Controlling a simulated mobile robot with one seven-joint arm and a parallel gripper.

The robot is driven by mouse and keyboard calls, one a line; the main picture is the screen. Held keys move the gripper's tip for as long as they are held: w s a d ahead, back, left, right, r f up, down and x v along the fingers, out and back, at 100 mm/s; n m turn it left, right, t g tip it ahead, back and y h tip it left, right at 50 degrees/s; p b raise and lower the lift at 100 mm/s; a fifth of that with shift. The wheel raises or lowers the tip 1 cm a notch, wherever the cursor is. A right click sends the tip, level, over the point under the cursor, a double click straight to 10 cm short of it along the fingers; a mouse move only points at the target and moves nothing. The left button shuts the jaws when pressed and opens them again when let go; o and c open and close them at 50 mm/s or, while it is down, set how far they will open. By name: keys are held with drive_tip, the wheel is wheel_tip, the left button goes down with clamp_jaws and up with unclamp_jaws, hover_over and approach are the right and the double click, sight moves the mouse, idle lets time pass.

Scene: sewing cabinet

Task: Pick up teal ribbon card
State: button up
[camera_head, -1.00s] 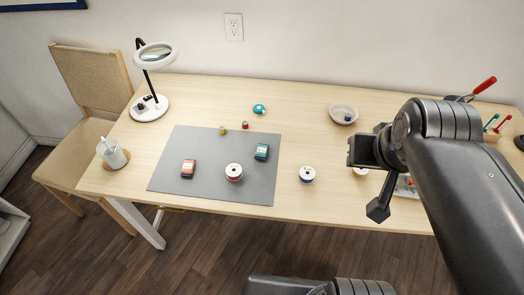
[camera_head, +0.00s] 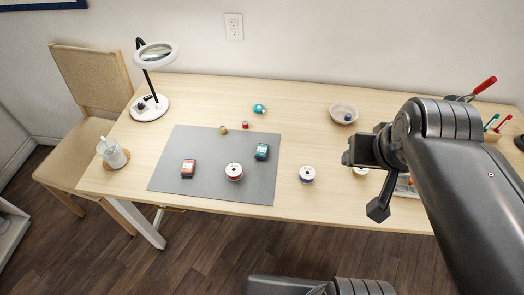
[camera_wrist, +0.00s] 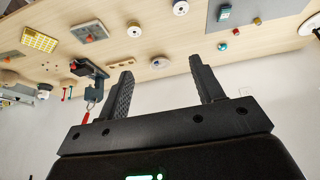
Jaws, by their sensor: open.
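The teal ribbon card (camera_head: 262,151) lies on the right part of the grey mat (camera_head: 212,188) on the table. In the wrist view the teal ribbon card (camera_wrist: 224,14) shows small near the top edge, right of centre, on the mat's corner. My gripper (camera_wrist: 164,80) is open, with a wide empty gap between its two dark fingers. In the head view my arm's end is over the right part of the table, to the right of the card and well apart from it.
A red card (camera_head: 188,168) and a white-topped spool (camera_head: 234,171) share the mat. Another spool (camera_head: 307,174) stands right of it. A bowl (camera_head: 343,114), teal round item (camera_head: 259,109) and ring lamp (camera_head: 155,55) stand farther back. A cup (camera_head: 113,154) is at left.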

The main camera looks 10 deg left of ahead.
drive_tip(key=m+g, duration=0.1)
drive_tip(key=g, duration=0.5)
hover_over(262, 149)
wheel_tip(262, 149, down, 22)
wheel_tip(262, 149, down, 11)
drive_tip(key=shift+s+r, duration=0.1)
drive_tip(key=shift+r, duration=0.1)
drive_tip(key=c, duration=1.1)
